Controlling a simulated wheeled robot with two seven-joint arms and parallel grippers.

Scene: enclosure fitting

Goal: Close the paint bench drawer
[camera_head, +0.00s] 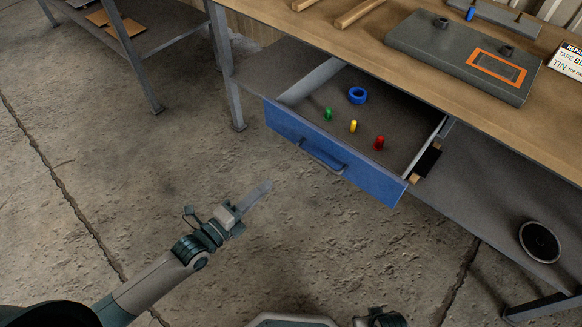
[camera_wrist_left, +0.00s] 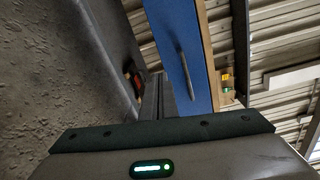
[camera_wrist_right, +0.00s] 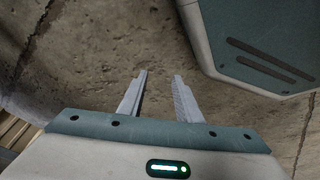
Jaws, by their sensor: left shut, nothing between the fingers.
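The paint bench drawer (camera_head: 372,182) is pulled well out from under the wooden bench top, its blue front toward me. Its dark bar handle (camera_head: 322,157) sits mid-front. My left gripper (camera_head: 265,188) is shut and empty, in front of the drawer's left half and apart from the handle. The left wrist view shows its closed fingers (camera_wrist_left: 158,98) with the blue front (camera_wrist_left: 172,35) and handle (camera_wrist_left: 185,72) ahead. My right gripper (camera_wrist_right: 160,75) is open and empty over bare floor in the right wrist view.
The drawer holds a blue tape ring (camera_head: 357,95) and green, yellow and red small pieces (camera_head: 353,126). A grey enclosure (camera_head: 440,50) stands on the bench top (camera_head: 500,120). A dark round object (camera_head: 540,242) lies on the lower shelf. Floor before the drawer is clear.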

